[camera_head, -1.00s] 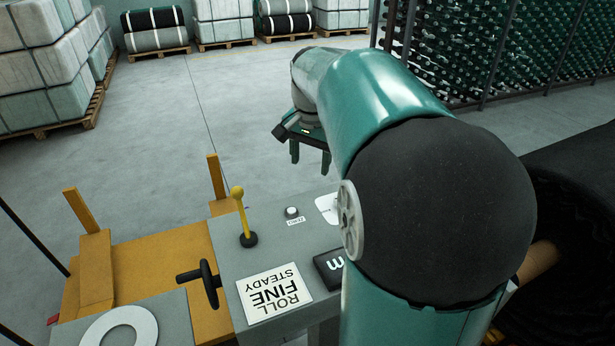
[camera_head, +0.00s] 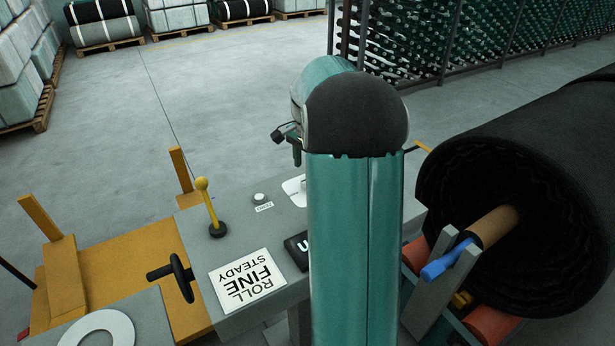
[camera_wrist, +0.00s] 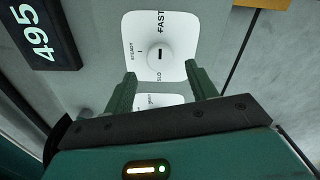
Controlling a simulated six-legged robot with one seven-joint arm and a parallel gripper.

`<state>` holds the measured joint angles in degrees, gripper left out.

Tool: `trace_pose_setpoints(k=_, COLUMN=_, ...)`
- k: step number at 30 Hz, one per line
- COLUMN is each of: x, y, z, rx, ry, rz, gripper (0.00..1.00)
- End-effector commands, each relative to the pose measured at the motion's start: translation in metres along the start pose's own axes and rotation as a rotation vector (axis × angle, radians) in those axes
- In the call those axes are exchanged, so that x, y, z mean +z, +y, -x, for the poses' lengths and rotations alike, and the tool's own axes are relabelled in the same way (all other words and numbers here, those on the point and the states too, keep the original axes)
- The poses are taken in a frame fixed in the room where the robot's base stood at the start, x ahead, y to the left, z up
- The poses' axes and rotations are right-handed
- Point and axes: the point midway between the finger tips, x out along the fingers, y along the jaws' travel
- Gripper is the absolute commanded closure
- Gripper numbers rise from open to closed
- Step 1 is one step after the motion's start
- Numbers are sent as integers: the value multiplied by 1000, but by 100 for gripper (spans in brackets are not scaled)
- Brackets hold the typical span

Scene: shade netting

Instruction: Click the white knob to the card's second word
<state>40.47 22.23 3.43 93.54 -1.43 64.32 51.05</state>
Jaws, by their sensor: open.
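In the wrist view a white knob (camera_wrist: 151,60) with a short dark mark sits on a white plate (camera_wrist: 139,28). The plate reads FAST, STEADY and a partly hidden SLO. The mark lies along the line from FAST to SLO; I cannot tell which end points. My gripper (camera_wrist: 160,73) is open, its fingers apart just short of the knob, apparently not touching it. In the head view a white card (camera_head: 245,280) on the grey console reads ROLL, FINE, STEADY upside down.
A second white plate (camera_wrist: 150,100) lies between my fingers, partly covered. A yellow lever (camera_head: 210,205), a small white button (camera_head: 259,198) and a black handwheel (camera_head: 178,275) are close by. A large black roll (camera_head: 540,170) stands right.

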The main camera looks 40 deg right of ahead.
Motion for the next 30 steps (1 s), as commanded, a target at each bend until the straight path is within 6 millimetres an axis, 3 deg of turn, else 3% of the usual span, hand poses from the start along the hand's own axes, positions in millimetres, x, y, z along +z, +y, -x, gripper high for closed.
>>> trace_pose_setpoints(k=3, x=0, y=1, z=-23, rx=3, ry=-2, rz=0, gripper=43)
trace_pose_setpoints(k=9, x=0, y=0, z=-43, rx=0, ry=-1, rz=0, gripper=43)
trace_pose_setpoints(k=18, x=0, y=0, z=-46, rx=0, ry=0, rz=0, gripper=43)
trace_pose_setpoints(k=19, x=0, y=0, z=-46, rx=0, ry=0, rz=1, gripper=45)
trace_pose_setpoints(k=25, x=0, y=0, z=-46, rx=-1, ry=0, rz=1, gripper=84)
trace_pose_setpoints(k=30, x=0, y=0, z=-46, rx=-1, ry=1, rz=3, gripper=88)
